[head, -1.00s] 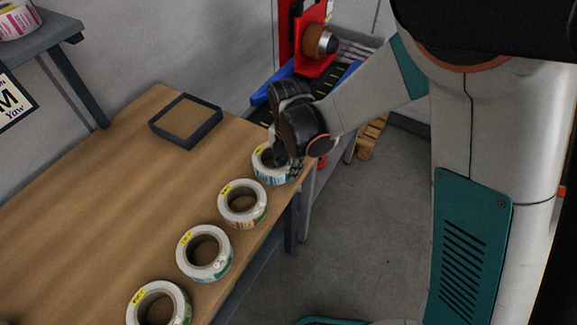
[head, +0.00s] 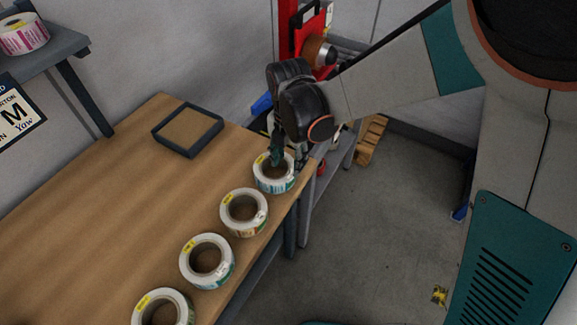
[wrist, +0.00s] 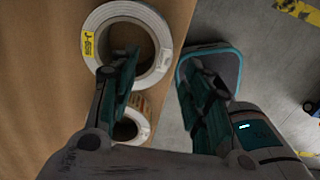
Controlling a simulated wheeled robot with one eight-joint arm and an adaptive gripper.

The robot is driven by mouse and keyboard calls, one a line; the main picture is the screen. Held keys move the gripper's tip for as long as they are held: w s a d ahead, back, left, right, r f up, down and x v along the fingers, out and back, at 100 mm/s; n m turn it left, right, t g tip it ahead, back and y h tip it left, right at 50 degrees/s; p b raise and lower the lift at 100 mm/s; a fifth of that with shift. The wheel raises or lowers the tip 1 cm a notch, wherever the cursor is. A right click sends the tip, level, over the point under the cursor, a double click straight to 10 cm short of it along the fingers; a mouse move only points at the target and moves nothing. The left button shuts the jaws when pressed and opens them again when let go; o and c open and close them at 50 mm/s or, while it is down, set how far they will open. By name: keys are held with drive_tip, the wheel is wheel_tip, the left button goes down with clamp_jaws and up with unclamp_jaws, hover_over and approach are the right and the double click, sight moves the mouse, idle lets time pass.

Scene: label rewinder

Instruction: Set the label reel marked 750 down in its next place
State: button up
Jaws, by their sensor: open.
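Several white label reels with yellow tags stand in a row along the right edge of the wooden table. The farthest reel (head: 274,181) lies flat near the table's far corner; it shows large in the wrist view (wrist: 100,75). Its tag is too small to read, so I cannot tell which reel is marked 750. My gripper (head: 288,161) is directly over this farthest reel, fingers pointing down. In the wrist view my gripper (wrist: 163,68) is open and empty, one finger over the reel's hole and the other outside its rim, beyond the table edge.
The nearer reels (head: 244,229) stand close in the row. A dark square tray (head: 187,129) with a brown inside lies at the table's back. A red machine (head: 308,35) stands behind my gripper. A shelf at upper left holds a pink-marked reel (head: 22,35). The table's left is clear.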

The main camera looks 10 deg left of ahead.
drive_tip(key=shift+r+p, duration=0.45)
drive_tip(key=shift+r, duration=1.85)
